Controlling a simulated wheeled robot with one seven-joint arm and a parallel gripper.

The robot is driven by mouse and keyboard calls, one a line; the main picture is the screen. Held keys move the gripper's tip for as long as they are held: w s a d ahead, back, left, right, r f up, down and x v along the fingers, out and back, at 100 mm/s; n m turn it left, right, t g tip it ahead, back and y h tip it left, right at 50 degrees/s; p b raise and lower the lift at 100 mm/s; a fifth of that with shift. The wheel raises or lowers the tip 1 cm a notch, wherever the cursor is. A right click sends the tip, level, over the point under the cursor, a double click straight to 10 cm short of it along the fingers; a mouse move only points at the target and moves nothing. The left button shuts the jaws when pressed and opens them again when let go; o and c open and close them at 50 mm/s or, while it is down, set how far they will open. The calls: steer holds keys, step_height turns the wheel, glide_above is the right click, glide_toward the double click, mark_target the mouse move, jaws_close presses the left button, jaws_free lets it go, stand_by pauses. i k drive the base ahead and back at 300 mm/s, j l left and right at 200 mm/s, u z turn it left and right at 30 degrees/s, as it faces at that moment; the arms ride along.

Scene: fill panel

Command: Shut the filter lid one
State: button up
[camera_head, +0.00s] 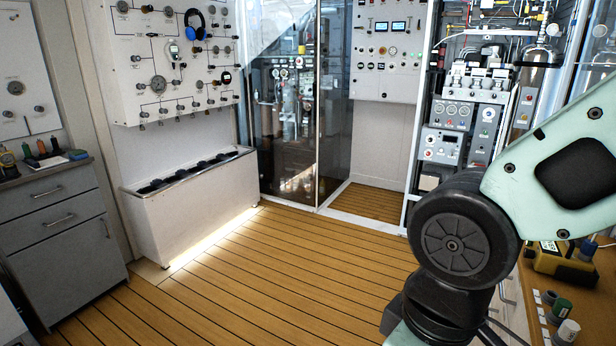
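I cannot make out for certain which thing is filter lid one. A long white box (195,210) stands on the floor below the left wall panel, with several dark round shapes in its top; I cannot tell whether these are lids or openings. My arm crosses the right side of the picture, pale green with a black joint, and runs out at the bottom edge. My gripper is outside the picture, so its state and what it may hold are hidden.
A grey drawer cabinet (58,225) stands left. A glass enclosure (285,120) and equipment rack (465,125) stand behind. A yellow case (560,262) sits right. The wooden floor (290,280) is clear.

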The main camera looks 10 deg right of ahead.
mark_target(459, 67)
steer(key=i+j, duration=1.15)
steer(key=i, duration=0.2)
steer(key=i+l+z, duration=0.1)
steer(key=i+z, duration=0.2)
steer(key=i, duration=0.35)
steer(key=i+j+z, duration=0.1)
steer(key=i+z, duration=0.2)
steer(key=i, duration=0.35)
steer(key=i+j+z, duration=0.3)
steer(key=i, duration=0.35)
